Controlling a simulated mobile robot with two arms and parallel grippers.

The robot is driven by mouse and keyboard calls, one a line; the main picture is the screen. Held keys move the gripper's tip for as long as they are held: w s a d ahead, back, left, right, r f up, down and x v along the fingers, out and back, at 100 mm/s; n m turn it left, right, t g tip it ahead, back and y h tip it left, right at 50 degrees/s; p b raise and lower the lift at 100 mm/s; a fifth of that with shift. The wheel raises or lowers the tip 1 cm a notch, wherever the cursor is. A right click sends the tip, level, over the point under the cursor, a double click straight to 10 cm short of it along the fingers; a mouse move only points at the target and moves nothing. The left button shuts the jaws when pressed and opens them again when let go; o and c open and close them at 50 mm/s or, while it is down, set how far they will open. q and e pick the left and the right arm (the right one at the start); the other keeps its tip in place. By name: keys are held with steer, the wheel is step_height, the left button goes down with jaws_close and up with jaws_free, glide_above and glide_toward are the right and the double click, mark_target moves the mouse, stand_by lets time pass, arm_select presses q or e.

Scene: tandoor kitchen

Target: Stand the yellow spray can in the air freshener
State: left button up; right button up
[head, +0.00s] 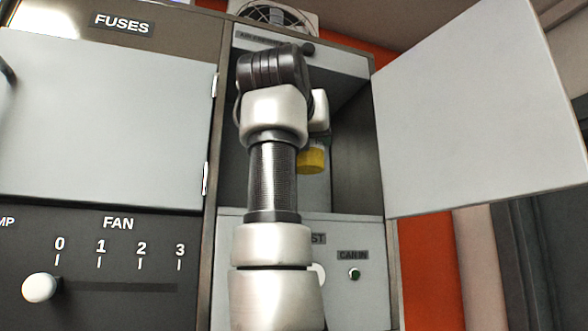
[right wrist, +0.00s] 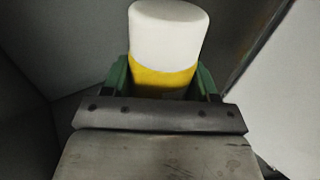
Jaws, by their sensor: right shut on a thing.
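The yellow spray can shows in the head view (head: 312,160) as a yellow piece below my right arm's wrist, inside the open compartment. In the right wrist view the can (right wrist: 163,80) has a yellow band and a long white rounded end. My right gripper (right wrist: 162,88) is shut on it, with a green finger on each side of the yellow part. The air freshener (head: 348,185) is the open grey cabinet compartment, partly labelled at its top. My arm hides its middle and much of the gripper. The can appears off the compartment floor. My left gripper is out of view.
The compartment's door (head: 475,110) stands open to the right. A panel below has a CAN IN label and a small green lamp (head: 354,274). The FUSES door (head: 105,120) is shut at left. The FAN knob (head: 40,288) is near 0.

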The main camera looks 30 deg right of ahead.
steer(key=w+f, duration=0.1)
steer(key=w+f+p, duration=0.1)
steer(key=w, duration=0.1)
steer(key=w+d+f, duration=0.1)
steer(key=w+f, duration=0.1)
step_height(320, 180, down, 2)
steer(key=shift+a+f+p, duration=0.1)
steer(key=shift+p, duration=0.7)
steer(key=shift+w+f, duration=0.15)
steer(key=shift+f, duration=0.2)
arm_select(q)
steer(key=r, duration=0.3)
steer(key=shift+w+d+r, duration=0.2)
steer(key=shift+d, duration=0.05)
